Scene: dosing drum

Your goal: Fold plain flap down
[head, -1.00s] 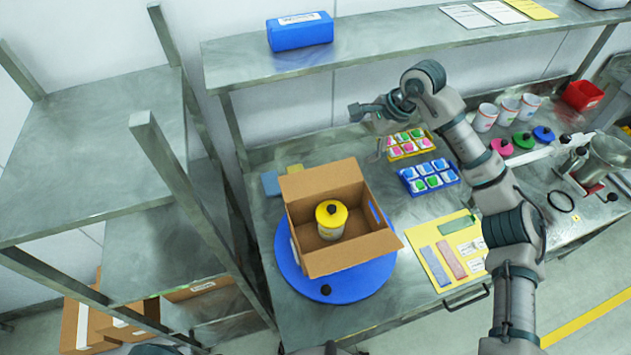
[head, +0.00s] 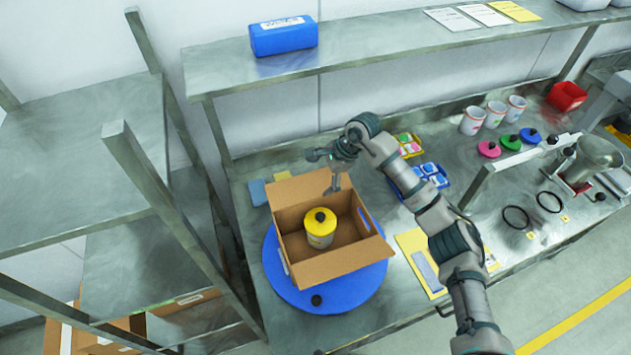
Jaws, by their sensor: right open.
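An open cardboard box (head: 340,266) stands on a blue round turntable (head: 290,294) on the metal bench. A white jar with a yellow lid (head: 320,222) sits inside it. The box's flaps stand up or out; the back flap (head: 296,196) rises at the far side, and a front flap slopes outward towards me. I cannot tell which flap is the plain one. My right gripper (head: 333,184) is open and empty, above the far right of the box by the back flap. My left gripper is not in view.
My right arm crosses over the blue tray (head: 428,174) and the yellow mat (head: 412,242). White cups (head: 496,114) and coloured lids (head: 509,142) stand at the back right. A shelf (head: 380,44) with a blue box (head: 284,37) runs above the bench's back.

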